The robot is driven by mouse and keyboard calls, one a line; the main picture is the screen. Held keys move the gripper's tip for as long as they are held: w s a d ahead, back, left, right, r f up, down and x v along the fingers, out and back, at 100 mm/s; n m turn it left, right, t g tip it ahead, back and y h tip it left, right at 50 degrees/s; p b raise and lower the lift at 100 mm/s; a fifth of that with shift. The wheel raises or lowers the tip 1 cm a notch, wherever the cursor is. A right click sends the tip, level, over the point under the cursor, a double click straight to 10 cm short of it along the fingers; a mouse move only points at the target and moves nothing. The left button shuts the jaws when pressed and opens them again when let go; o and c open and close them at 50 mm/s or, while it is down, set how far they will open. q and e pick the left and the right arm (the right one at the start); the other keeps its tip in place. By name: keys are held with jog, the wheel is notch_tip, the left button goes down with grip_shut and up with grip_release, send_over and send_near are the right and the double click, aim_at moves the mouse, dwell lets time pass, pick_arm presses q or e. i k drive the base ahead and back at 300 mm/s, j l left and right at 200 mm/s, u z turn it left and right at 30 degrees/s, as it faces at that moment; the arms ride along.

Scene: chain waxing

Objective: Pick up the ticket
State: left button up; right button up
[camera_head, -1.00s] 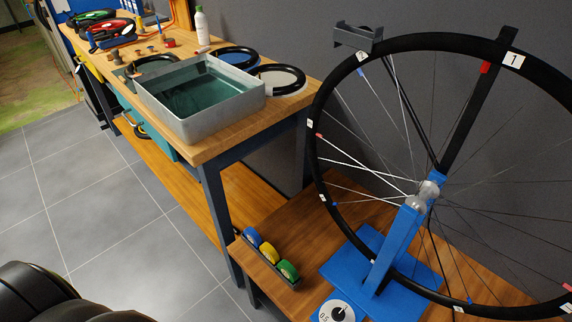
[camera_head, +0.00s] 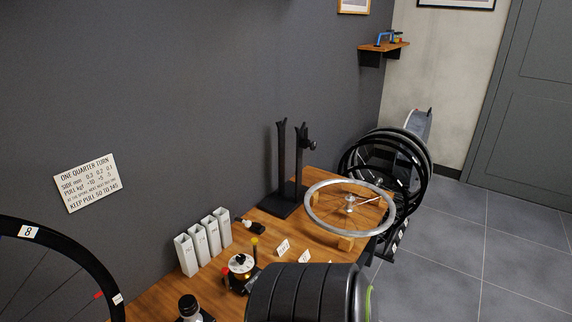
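Small white cards with dark marks stand on the wooden bench (camera_head: 160,300): one card (camera_head: 283,247) and another card (camera_head: 305,256) to its right. I cannot tell whether either is the ticket; the writing is too small to read. Neither of my grippers is in view.
White tubes (camera_head: 199,245) stand by the wall, with a dial device (camera_head: 241,265) in front. A black stand (camera_head: 282,200) and a silver wheel rim on wooden blocks (camera_head: 345,243) are farther right. A printed sign (camera_head: 87,183) is on the wall. Floor is clear at right.

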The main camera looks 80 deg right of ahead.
aim_at(306, 256)
jog(key=k+l+z, duration=0.4)
jog(key=l+z, duration=0.2)
jog(key=z, duration=1.65)
jog(key=i+l+u, duration=0.1)
jog(key=u, duration=0.3)
jog(key=i+l+u, duration=0.1)
jog(key=l+u, duration=0.15)
jog(key=u, duration=0.15)
jog(key=l+u, duration=0.2)
jog(key=u, duration=0.15)
jog(key=i+l+u, duration=0.1)
jog(key=l+u, duration=0.3)
jog(key=j, duration=0.15)
